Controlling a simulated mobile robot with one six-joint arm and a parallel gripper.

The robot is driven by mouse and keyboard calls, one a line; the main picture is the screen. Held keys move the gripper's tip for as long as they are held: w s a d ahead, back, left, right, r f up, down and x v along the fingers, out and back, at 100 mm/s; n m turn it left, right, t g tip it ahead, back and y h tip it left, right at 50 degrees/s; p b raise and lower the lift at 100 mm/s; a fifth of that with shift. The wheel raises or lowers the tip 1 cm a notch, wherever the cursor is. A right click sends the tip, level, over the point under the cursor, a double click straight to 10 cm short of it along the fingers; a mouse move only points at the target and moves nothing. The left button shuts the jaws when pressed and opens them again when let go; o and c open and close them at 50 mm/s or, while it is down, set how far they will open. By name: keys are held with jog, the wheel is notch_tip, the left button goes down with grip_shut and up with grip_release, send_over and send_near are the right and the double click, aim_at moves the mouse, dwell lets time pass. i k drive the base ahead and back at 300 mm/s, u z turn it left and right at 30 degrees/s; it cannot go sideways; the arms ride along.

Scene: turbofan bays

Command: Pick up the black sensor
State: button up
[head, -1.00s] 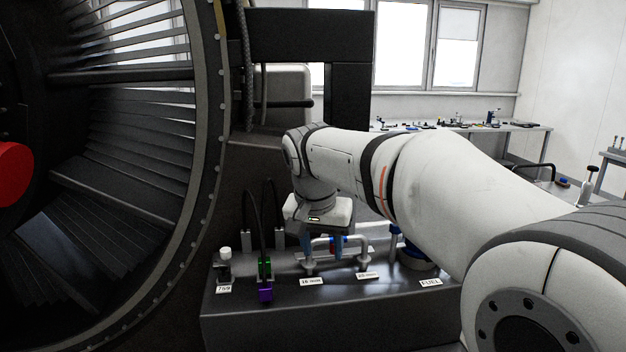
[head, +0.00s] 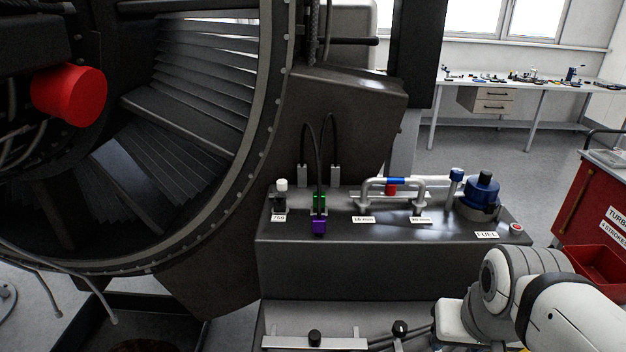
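A small black sensor-like part with a white cap (head: 281,190) stands upright at the left end of the dark console, behind a label that seems to read 759. I cannot tell which of these is the black sensor. My white arm comes in at the lower right, its wrist at the shelf's right side.
The dark console (head: 340,262) carries green and purple connectors (head: 319,215) with black cables, a silver pipe (head: 372,190) and a blue fuel cap (head: 483,188). The turbofan ring (head: 268,130) stands left. A red cart (head: 590,215) is at right. Open floor lies behind.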

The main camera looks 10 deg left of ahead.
aim_at(280, 210)
jog(key=u, duration=0.6)
jog(key=k, duration=1.1)
jog(key=u, duration=0.3)
jog(key=i, duration=1)
